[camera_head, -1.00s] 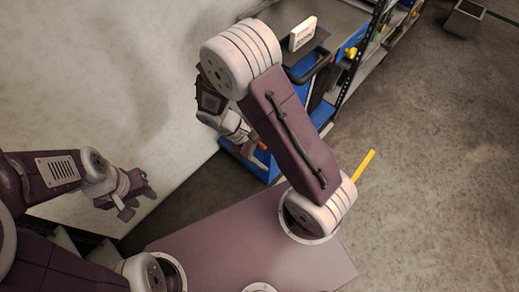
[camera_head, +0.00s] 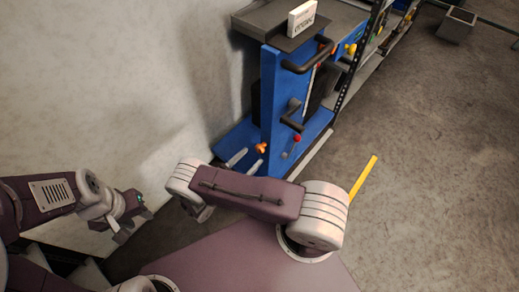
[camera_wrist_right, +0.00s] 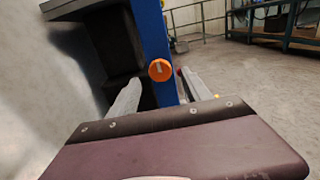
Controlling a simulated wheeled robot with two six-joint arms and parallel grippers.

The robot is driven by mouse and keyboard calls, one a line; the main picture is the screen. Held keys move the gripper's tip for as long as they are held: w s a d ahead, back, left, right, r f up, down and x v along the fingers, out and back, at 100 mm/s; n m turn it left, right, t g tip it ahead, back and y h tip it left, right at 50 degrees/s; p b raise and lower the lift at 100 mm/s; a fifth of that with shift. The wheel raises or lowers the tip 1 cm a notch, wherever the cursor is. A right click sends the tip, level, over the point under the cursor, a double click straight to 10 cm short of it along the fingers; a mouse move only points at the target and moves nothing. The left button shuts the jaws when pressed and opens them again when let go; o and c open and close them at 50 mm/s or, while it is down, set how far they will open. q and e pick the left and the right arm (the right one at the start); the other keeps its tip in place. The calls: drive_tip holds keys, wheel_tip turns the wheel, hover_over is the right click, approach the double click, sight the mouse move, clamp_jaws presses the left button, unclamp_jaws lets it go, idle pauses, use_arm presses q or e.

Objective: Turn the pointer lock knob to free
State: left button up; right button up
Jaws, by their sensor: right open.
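An orange knob (camera_head: 261,148) sits low on the narrow edge of a blue upright panel. In the right wrist view the orange knob (camera_wrist_right: 160,70) is round and faces me, with a faint pale mark I cannot read. My right gripper (camera_head: 247,163) is open, its two pale fingers pointing toward the knob. In the wrist view the fingers of the right gripper (camera_wrist_right: 161,80) stand one on each side of the knob, with gaps; contact does not show. My right arm hides the gripper's body. My left gripper (camera_head: 133,221) is at the left, empty, its fingers apart, far from the panel.
The blue stand (camera_head: 270,98) carries dark handles (camera_head: 307,60) and a red-tipped lever (camera_head: 297,138). A white block (camera_head: 302,18) stands on its dark top. A pale wall (camera_head: 100,80) borders the left. A yellow bar (camera_head: 362,178) shows at right; the floor there is open.

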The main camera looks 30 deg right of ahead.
sight(258, 151)
drive_tip(key=x, duration=0.5)
drive_tip(key=shift+w+d, duration=0.15)
drive_tip(key=shift+d, duration=0.25)
clamp_jaws()
